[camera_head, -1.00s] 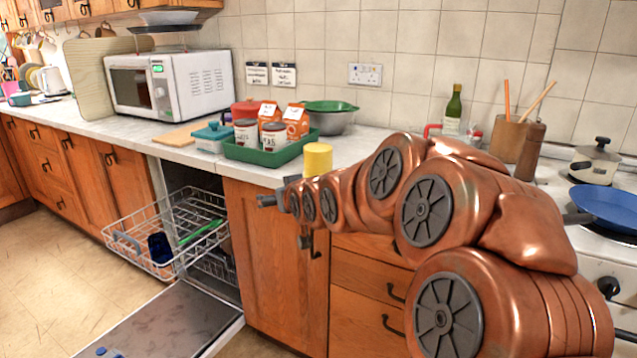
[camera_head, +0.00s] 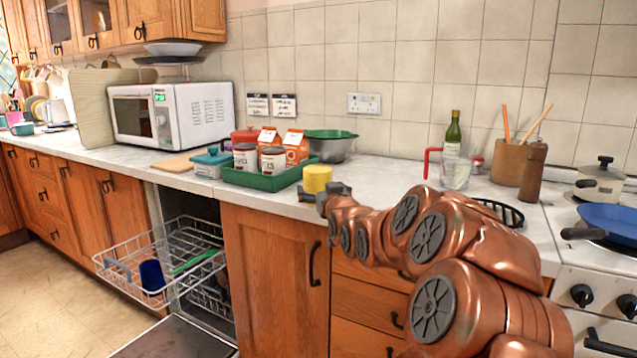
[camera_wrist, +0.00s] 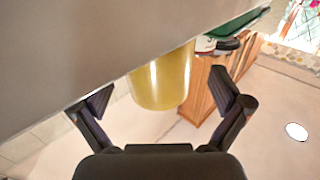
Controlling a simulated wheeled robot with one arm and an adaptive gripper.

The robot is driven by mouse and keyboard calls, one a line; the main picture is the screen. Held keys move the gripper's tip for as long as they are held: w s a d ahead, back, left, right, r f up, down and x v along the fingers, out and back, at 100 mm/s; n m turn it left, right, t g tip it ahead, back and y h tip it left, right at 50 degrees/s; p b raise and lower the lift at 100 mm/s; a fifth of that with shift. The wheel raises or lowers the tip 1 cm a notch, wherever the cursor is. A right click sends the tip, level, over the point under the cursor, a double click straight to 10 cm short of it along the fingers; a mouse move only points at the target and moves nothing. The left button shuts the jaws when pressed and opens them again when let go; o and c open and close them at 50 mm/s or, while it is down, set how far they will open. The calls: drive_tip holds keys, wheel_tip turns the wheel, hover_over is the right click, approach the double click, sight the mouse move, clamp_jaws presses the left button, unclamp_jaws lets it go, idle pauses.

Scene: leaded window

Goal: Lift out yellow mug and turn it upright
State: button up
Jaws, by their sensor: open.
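The yellow mug (camera_head: 317,179) stands on the worktop near its front edge, just right of the green tray. Its upper face looks plain yellow; I cannot tell whether that is its base or its opening, and I see no handle. My gripper (camera_head: 334,191) is at the mug's right side in the head view, close to it. In the wrist view, which looks upside down, the mug (camera_wrist: 162,80) shows centred between the two spread black fingers of my gripper (camera_wrist: 162,97). Gaps show on both sides of it, so the fingers do not grip it.
The dishwasher is open, its upper rack (camera_head: 128,278) pulled out with a blue mug (camera_head: 152,276) in it. A green tray (camera_head: 272,181) of jars and cartons stands left of the yellow mug. A glass jug (camera_head: 457,172) and wooden utensil pot (camera_head: 507,162) stand right.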

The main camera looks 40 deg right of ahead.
drive_tip(key=x, duration=0.3)
drive_tip(key=shift+w+d+f, duration=0.3)
drive_tip(key=shift+w+d+r, duration=0.1)
drive_tip(key=shift+w+d, duration=0.1)
drive_tip(key=shift+w, duration=0.1)
drive_tip(key=c, duration=1.6)
drive_tip(key=shift+o, duration=0.2)
drive_tip(key=shift+a+b, duration=0.1)
drive_tip(key=shift+b, duration=0.25)
